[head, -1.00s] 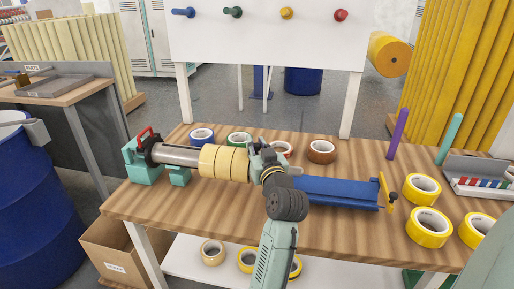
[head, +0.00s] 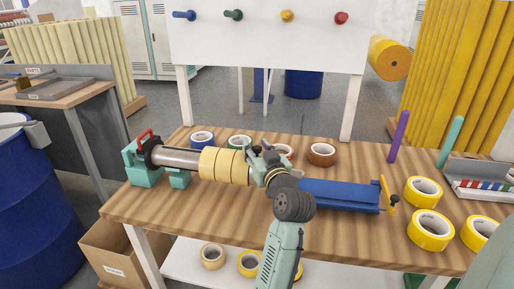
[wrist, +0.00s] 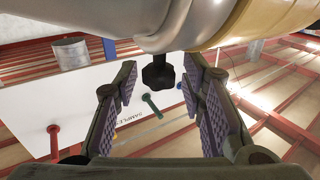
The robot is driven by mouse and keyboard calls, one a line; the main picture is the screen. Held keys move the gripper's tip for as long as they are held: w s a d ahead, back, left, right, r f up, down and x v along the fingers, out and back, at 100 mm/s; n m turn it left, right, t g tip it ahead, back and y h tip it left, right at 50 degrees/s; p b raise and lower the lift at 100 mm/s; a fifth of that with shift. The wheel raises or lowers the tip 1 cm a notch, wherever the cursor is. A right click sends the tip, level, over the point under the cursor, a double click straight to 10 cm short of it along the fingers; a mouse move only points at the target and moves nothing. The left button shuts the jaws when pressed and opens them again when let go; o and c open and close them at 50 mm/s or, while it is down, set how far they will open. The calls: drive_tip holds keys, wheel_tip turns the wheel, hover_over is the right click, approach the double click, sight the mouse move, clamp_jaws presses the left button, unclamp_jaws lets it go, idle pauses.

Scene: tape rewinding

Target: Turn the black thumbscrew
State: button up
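The black thumbscrew (wrist: 158,74) shows in the wrist view, sticking out from under a pale grey rounded part at the end of the shaft. My gripper (wrist: 160,95) is open, with one finger on each side of the thumbscrew's line and visible gaps to both. The fingers appear not to touch it. In the head view my gripper (head: 258,156) is at the right end of the tan tape rolls (head: 224,165) on the steel shaft (head: 178,157). The thumbscrew cannot be made out there, behind my gripper and wrist.
The teal stand (head: 146,170) holds the shaft's left end. A blue trough (head: 340,195) with a yellow end piece (head: 388,191) lies to the right. Several tape rolls, including a brown one (head: 321,154), rest on the wooden table (head: 200,218). Purple (head: 398,136) and teal rods stand at right.

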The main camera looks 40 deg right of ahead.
drive_tip(key=shift+s, duration=0.1)
drive_tip(key=v, duration=1.2)
idle(0.4)
